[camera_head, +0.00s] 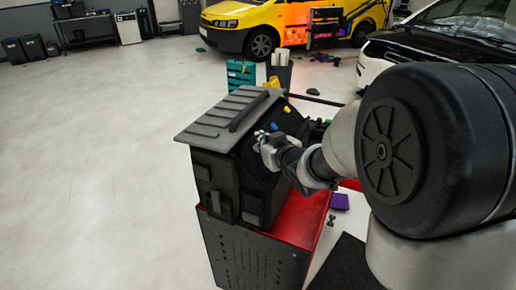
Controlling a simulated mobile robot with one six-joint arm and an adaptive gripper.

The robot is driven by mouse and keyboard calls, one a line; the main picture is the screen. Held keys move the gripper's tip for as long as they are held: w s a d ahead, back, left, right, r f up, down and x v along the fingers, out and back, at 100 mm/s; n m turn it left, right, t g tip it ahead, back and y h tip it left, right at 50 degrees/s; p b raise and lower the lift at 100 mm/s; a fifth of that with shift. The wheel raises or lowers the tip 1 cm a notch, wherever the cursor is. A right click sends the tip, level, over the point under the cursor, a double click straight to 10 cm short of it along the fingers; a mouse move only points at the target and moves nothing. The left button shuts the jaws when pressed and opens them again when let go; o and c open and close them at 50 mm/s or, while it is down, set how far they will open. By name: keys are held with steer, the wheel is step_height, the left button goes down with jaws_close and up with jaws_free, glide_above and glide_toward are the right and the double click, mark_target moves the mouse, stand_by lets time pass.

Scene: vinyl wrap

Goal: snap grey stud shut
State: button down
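A black tool case (222,185) with a ribbed grey lid stands upright on a red-topped cart. A small blue piece (274,127) and a small yellow piece (287,109) show on its right side, below the lid. I cannot make out a grey stud; my gripper and wrist cover part of that side. My gripper (262,143) is at the case's right side, just below and left of the blue piece. It is too small to tell whether its fingers are open or touch the case.
The red cart top (300,222) has a purple item (339,201) beside it. Teal boxes (241,73) and a yellow item (272,83) stand behind the case. The floor at left is clear.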

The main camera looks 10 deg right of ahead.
steer(key=shift+w+a+f+b, duration=0.15)
steer(key=shift+a+f+b, duration=0.25)
steer(key=shift+b, duration=0.2)
stand_by(0.4)
steer(key=shift+d+r, duration=0.1)
steer(key=shift+d, duration=0.05)
steer(key=shift+s+d+r+p, duration=0.3)
steer(key=shift+d+r+p, duration=0.25)
steer(key=shift+p, duration=0.25)
steer(key=shift+a, duration=0.1)
steer(key=d+r+p, duration=0.1)
steer(key=s+r+p, duration=0.1)
steer(key=d+r+p, duration=0.1)
steer(key=r+p, duration=0.1)
steer(key=shift+s+d, duration=0.35)
steer(key=shift+s, duration=0.05)
